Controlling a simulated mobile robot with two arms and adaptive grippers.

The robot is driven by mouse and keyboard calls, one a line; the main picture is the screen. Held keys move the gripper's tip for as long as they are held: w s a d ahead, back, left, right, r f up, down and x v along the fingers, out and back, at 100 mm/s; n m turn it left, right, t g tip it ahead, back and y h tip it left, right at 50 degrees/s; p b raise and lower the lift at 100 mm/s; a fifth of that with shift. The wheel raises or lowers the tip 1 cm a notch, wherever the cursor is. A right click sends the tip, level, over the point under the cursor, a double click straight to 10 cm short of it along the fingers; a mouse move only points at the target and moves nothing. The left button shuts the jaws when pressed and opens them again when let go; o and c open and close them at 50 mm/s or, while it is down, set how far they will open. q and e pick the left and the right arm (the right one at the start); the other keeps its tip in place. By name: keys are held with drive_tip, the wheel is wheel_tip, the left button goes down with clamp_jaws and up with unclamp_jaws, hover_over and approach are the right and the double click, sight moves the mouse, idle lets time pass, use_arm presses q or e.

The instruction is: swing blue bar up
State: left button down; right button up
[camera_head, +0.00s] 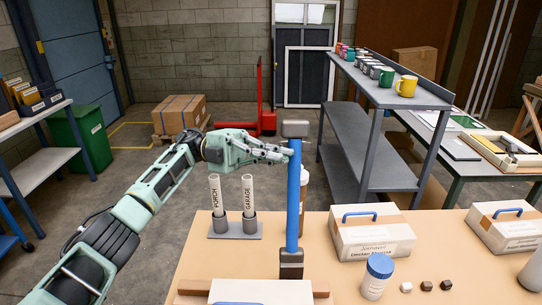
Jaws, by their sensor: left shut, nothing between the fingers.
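The blue bar (293,197) stands about upright in the camera_head view. Its foot is in a dark block (291,263) near the table's front, and a grey head (295,129) sits at its top. My left gripper (284,155) is shut and empty, at the left side of the bar's upper part. Its fingertips are right by the bar; I cannot tell whether they touch it. My right gripper is not in view.
On the tan table (265,262), left of the bar, a grey holder (234,231) carries two labelled tubes, "PORCH" and "GARAGE". To the right are a white box with a blue handle (372,236) and a blue-lidded jar (376,277). A grey shelf (398,95) with mugs stands behind.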

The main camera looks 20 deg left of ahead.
use_arm(q)
drive_tip(key=v, duration=0.7)
drive_tip(key=shift+a, duration=0.25)
